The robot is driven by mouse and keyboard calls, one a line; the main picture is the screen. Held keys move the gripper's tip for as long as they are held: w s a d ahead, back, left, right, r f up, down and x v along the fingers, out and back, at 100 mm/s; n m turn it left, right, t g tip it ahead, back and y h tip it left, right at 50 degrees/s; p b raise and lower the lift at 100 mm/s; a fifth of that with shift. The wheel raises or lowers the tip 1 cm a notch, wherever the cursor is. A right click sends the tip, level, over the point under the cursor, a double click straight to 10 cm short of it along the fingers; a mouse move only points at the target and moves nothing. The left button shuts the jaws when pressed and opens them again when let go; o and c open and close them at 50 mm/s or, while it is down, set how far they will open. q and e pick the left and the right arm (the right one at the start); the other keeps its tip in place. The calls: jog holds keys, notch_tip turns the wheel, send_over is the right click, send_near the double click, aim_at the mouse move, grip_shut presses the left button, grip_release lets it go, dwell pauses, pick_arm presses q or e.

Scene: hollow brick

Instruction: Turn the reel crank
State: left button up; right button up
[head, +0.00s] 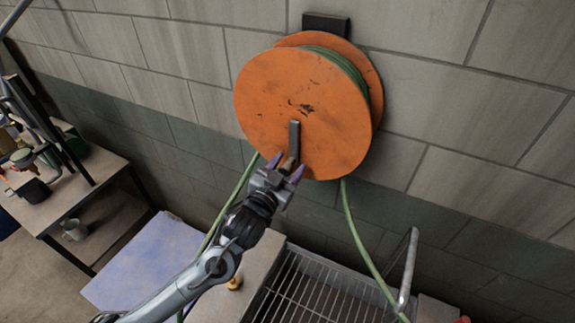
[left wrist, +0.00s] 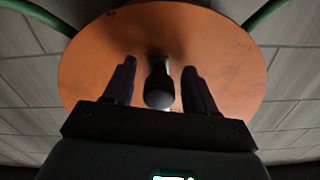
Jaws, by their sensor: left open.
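An orange hose reel (head: 295,105) with green hose wound on it is mounted on the block wall. Its dark crank arm (head: 294,138) hangs down from near the middle of the front disc, with a knob at its lower end. My left gripper (head: 281,172) is at the lower end of the crank. In the left wrist view the orange disc (left wrist: 100,50) fills the middle, and the rounded crank knob (left wrist: 159,90) sits between the two open fingers (left wrist: 160,80), with gaps on both sides. My right gripper is not in view.
Green hose (head: 355,230) hangs from the reel on both sides. Below stands a basin with a metal grate (head: 310,290) and a grey pipe rail (head: 408,270). A workbench (head: 75,190) with tools and a mug (head: 74,230) are at the left.

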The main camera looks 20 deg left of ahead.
pick_arm(q)
grip_shut()
dwell(0.4)
